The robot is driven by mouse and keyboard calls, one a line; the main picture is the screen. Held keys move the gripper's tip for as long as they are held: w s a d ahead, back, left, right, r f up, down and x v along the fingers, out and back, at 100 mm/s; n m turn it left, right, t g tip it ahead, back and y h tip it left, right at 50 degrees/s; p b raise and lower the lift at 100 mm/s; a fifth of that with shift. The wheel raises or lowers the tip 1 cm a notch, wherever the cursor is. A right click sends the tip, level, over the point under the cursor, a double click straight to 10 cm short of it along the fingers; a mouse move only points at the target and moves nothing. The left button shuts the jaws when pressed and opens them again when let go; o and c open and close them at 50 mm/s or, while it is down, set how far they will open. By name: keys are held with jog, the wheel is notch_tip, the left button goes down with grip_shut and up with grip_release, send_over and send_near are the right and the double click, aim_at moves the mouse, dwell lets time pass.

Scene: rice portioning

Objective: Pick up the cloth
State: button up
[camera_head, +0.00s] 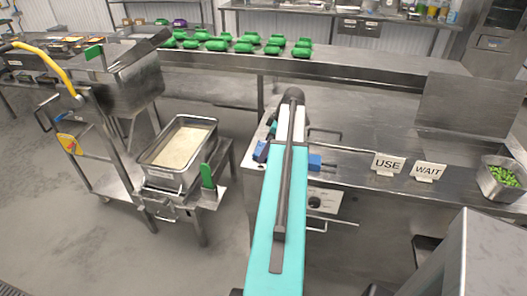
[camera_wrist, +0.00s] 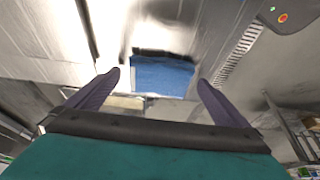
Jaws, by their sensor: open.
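In the wrist view a flat blue cloth (camera_wrist: 163,76) lies on a shiny metal surface, ahead of my gripper and between its fingertips in the picture. My gripper (camera_wrist: 159,78) has its two dark fingers spread wide, with nothing held between them. I cannot tell how far the fingertips are from the cloth. Small blue patches show on both sides of the arm; I cannot tell which is the cloth.
A deep pan of rice (camera_head: 180,147) stands on a cart at the left. Several green bundles (camera_head: 216,45) lie on the back shelf.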

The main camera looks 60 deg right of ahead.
jog(key=c, duration=1.1)
jog(key=shift+r, duration=0.1)
jog(key=shift+r+b, duration=1.3)
jog(key=shift+r, duration=3.6)
